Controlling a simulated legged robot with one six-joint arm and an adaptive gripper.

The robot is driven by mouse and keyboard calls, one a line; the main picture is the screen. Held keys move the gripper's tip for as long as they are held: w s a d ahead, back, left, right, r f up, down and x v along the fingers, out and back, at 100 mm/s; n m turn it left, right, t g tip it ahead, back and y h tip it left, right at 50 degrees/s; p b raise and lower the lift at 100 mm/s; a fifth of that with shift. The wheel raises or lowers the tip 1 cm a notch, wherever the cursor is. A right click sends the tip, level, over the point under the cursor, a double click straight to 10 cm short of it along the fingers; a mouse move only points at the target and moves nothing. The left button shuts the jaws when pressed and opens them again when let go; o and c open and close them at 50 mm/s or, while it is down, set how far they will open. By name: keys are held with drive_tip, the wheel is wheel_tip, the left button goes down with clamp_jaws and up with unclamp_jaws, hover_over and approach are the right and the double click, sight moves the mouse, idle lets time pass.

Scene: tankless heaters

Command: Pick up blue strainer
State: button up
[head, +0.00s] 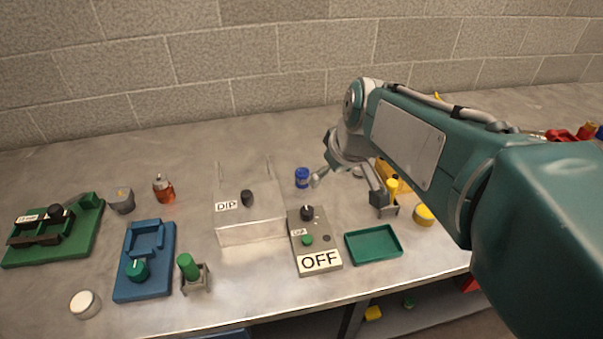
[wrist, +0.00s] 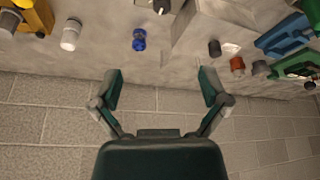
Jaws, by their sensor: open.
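The blue strainer (head: 302,178) is a small blue cylinder standing on the grey bench, right of the box marked DIP. In the wrist view the blue strainer (wrist: 139,40) lies ahead of my gripper, between the lines of its two fingers but beyond their tips. My gripper (wrist: 161,82) is open and empty, its fingers wide apart. In the head view my gripper (head: 317,180) is just right of the strainer and partly hidden by my arm. I cannot tell from the head view whether it touches the strainer.
A green tray (head: 374,245) lies at the front right. A white cylinder (wrist: 71,34) stands to one side in the wrist view. A block wall (head: 250,60) is behind.

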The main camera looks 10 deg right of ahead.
drive_tip(key=w+f+n+g+y, duration=0.1)
drive_tip(key=w+f+n, duration=0.3)
drive_tip(key=w, duration=0.7)
drive_tip(key=n, duration=0.1)
approach(303, 172)
drive_tip(key=f, duration=0.1)
drive_tip(key=shift+y, duration=0.4)
drive_tip(key=x, duration=0.6)
drive_tip(key=shift+w+d+f, duration=0.1)
drive_tip(key=shift+w+f, duration=0.05)
drive_tip(key=shift+w, duration=0.05)
drive_tip(key=x, duration=0.5)
drive_tip(key=c, duration=1.3)
